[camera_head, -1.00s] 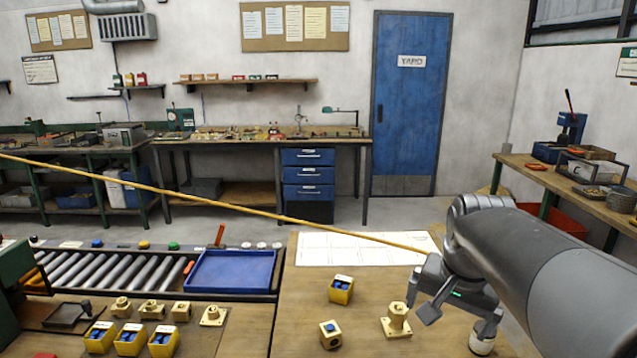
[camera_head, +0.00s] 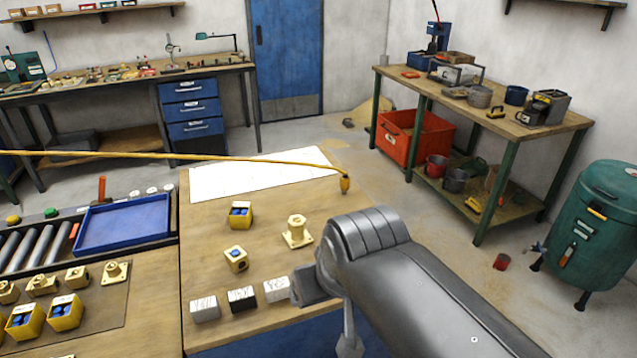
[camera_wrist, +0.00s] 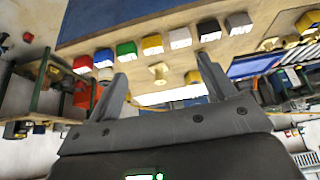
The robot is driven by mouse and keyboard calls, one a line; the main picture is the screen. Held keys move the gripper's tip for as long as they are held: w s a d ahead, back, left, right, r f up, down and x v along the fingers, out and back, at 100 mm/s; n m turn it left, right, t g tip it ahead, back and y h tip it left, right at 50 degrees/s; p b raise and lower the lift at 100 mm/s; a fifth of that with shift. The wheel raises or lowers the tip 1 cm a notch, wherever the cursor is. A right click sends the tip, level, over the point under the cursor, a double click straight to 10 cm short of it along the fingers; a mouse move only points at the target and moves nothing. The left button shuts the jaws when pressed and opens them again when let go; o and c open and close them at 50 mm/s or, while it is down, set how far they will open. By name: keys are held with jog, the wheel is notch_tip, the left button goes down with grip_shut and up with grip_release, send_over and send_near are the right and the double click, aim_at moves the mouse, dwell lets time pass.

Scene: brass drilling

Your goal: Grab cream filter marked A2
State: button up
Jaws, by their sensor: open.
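A row of small blocks with pale label faces lies along the table edge. In the head view a grey block (camera_head: 205,308), a black block (camera_head: 242,298) and a pale white or cream block (camera_head: 276,288) show. The wrist view shows the same pale block (camera_wrist: 180,37), the black one (camera_wrist: 208,30) and the grey one (camera_wrist: 239,23), plus yellow (camera_wrist: 152,44), green (camera_wrist: 126,48), blue (camera_wrist: 104,58) and red (camera_wrist: 83,63) ones. No A2 mark is readable. My gripper (camera_wrist: 162,65) is open and empty, apart from the row. My arm hides the row's right part in the head view.
A flanged brass fitting (camera_head: 297,232), a brass cube (camera_head: 236,259) and a yellow bin (camera_head: 239,215) stand behind the row. A yellow hose (camera_head: 240,157) hangs across the table. A blue tray (camera_head: 124,224) lies left. A green drum (camera_head: 606,220) stands right.

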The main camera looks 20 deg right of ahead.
jog(key=w+d+f+n+g+h, duration=0.4)
jog(key=w+d+n+h, duration=0.3)
jog(key=w+d, duration=0.3)
jog(key=w+d+f+n+g+h, duration=0.35)
jog(key=w+d+n+h, duration=0.3)
jog(key=w+d, duration=0.3)
jog(key=w+f+n+t+h, duration=0.3)
jog(key=w+f+n+h, duration=0.15)
jog(key=w, duration=0.35)
jog(key=shift+n, duration=0.3)
jog(key=f, duration=0.7)
jog(key=shift+w+d+f, duration=0.1)
jog(key=shift+d+f, duration=0.3)
jog(key=shift+d+r, duration=0.15)
jog(key=shift+d, duration=0.55)
jog(key=shift+w+d, duration=0.2)
jog(key=shift+d, duration=2.8)
jog(key=shift+c, duration=0.2)
